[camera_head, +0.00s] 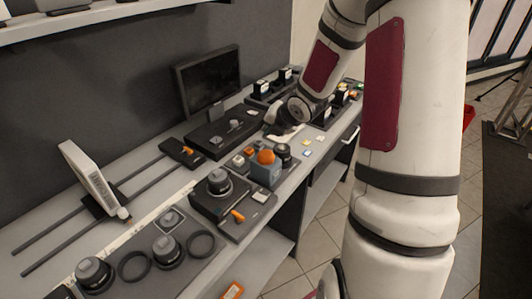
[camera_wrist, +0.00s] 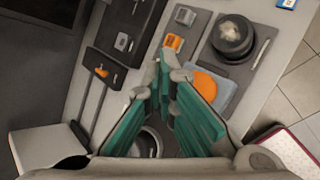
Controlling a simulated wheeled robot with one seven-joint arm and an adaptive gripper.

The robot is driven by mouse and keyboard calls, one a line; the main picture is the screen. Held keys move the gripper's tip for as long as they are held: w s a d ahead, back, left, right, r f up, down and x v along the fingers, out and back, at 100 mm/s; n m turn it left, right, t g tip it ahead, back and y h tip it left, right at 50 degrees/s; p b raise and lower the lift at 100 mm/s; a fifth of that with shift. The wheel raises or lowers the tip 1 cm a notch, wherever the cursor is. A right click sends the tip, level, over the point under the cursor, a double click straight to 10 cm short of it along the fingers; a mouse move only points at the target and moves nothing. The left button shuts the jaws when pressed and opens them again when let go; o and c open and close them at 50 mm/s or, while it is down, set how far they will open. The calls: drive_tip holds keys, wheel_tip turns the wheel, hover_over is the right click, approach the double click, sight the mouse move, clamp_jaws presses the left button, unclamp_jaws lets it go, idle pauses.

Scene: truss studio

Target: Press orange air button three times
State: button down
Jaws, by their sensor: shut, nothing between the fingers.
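The orange air button (camera_head: 266,157) is a round orange dome on a blue-grey box (camera_head: 267,173) near the front edge of the bench. In the wrist view the orange dome (camera_wrist: 204,86) shows just right of the fingertips, partly covered by a finger. My gripper (camera_wrist: 168,76) has teal pads and its fingers are shut with nothing between them.
A black round knob (camera_head: 282,150) stands close beside the button. Another knob on a dark plate (camera_head: 219,181) with an orange lever (camera_head: 238,215) sits to the left. A monitor (camera_head: 208,80) stands at the back. Bare floor (camera_head: 318,225) lies beyond the bench edge.

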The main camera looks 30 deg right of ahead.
drive_tip(key=r+m+p, duration=0.1)
drive_tip(key=m+p, duration=0.1)
drive_tip(key=m, duration=0.3)
drive_tip(key=a+r+m+p, duration=0.1)
drive_tip(key=m+p, duration=0.1)
drive_tip(key=m, duration=0.4)
drive_tip(key=r+m+y+p, duration=0.1)
drive_tip(key=m+p, duration=0.1)
drive_tip(key=m, duration=0.3)
drive_tip(key=shift+a+r+p, duration=0.3)
drive_tip(key=shift+a+r, duration=0.05)
drive_tip(key=shift+f, duration=0.15)
drive_tip(key=b, duration=0.5)
hover_over(264, 154)
wheel_tip(264, 154, down, 7)
drive_tip(key=shift+w+f, duration=0.1)
drive_tip(key=shift+w, duration=0.05)
drive_tip(key=shift+f, duration=0.65)
drive_tip(key=shift+f, duration=0.1)
drive_tip(key=shift+f, duration=0.35)
